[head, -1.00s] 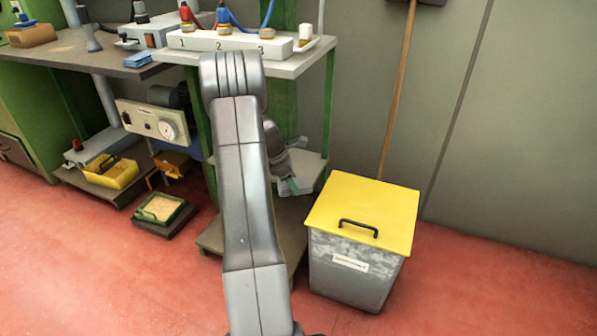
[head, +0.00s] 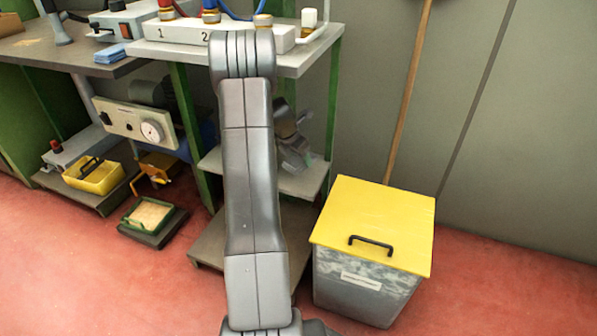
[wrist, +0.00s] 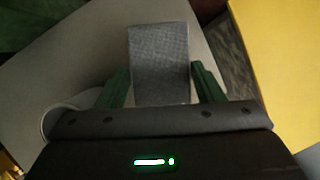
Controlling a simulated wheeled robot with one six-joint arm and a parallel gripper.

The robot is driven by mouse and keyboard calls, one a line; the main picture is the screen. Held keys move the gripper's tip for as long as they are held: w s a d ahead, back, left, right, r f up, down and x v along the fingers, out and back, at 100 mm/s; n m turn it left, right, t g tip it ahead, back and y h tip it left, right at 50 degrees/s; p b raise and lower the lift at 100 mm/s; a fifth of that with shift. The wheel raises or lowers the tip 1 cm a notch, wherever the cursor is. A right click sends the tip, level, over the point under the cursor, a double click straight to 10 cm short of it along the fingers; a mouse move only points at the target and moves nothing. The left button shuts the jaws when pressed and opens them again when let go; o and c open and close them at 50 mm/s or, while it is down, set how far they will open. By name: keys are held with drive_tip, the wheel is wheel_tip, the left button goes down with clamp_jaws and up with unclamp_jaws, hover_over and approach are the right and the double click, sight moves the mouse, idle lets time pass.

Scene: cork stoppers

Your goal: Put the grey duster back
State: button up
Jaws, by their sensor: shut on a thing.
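The grey duster (wrist: 159,62) is a flat piece of woven grey cloth. In the wrist view it stands between the two green fingers of my gripper (wrist: 158,88), which are shut on it. In the head view my gripper (head: 304,160) is to the right of my arm, over the middle shelf (head: 308,182) of the stand, under its top. The duster is hard to make out there. A pale shelf surface (wrist: 90,62) lies below the duster in the wrist view; whether they touch I cannot tell.
A metal bin with a yellow lid (head: 375,215) stands close on the right. A broom handle (head: 408,90) leans on the wall behind it. The stand's top (head: 300,62) with a white numbered block overhangs my gripper. A blue folded cloth (head: 112,53) lies on the left bench.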

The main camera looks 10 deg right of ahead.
sight(299, 176)
wheel_tip(299, 176, down, 5)
drive_tip(key=shift+f+b, duration=0.1)
drive_tip(key=shift+b, duration=1.05)
drive_tip(key=o, duration=0.9)
drive_tip(key=p+v, duration=0.4)
drive_tip(key=v, duration=0.8)
drive_tip(key=shift+a+p, duration=0.1)
drive_tip(key=shift+p, duration=0.3)
